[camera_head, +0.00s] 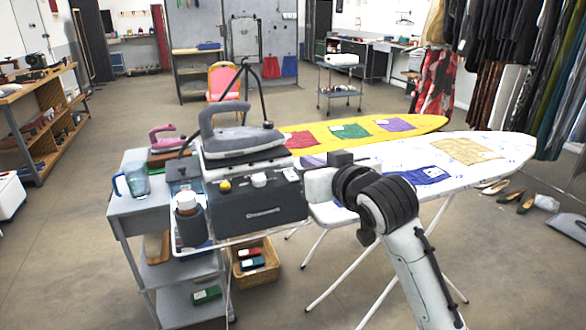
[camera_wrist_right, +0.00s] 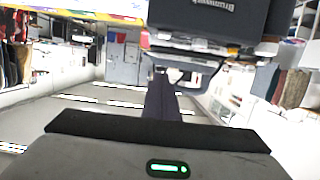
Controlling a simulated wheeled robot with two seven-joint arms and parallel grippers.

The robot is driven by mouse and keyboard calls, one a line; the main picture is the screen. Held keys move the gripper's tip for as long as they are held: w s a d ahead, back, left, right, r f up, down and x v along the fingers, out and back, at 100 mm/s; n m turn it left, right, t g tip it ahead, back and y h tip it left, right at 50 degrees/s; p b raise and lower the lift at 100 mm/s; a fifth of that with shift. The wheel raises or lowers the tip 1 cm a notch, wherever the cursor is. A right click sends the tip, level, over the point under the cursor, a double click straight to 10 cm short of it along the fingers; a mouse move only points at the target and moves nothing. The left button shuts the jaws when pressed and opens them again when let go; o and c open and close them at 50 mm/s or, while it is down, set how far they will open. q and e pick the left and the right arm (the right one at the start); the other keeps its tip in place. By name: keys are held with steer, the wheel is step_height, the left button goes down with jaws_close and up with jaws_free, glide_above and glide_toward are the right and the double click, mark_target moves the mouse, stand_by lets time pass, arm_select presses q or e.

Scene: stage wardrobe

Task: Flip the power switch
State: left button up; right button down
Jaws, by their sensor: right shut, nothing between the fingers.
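The power switch is too small to make out for sure. My right gripper (camera_head: 310,184) is at the station's right end, apart from or touching it, I cannot tell. In the right wrist view my gripper (camera_wrist_right: 164,82) is shut and empty, below a dark box (camera_wrist_right: 208,18) with lettering. My left gripper is out of view.
Ironing boards, one yellow (camera_head: 432,123) and one white (camera_head: 510,148), extend to the right. A basket (camera_head: 262,268) sits beneath.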

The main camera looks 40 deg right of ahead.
glide_above(292, 177)
steer(key=s, duration=0.1)
step_height(292, 177, down, 2)
steer(key=shift+f+p, duration=0.1)
steer(key=shift+p, duration=0.3)
steer(key=f, duration=0.3)
steer(key=shift+w+f, duration=0.1)
steer(key=shift+w, duration=0.3)
steer(key=shift+f, duration=0.55)
steer(key=shift+w, duration=0.1)
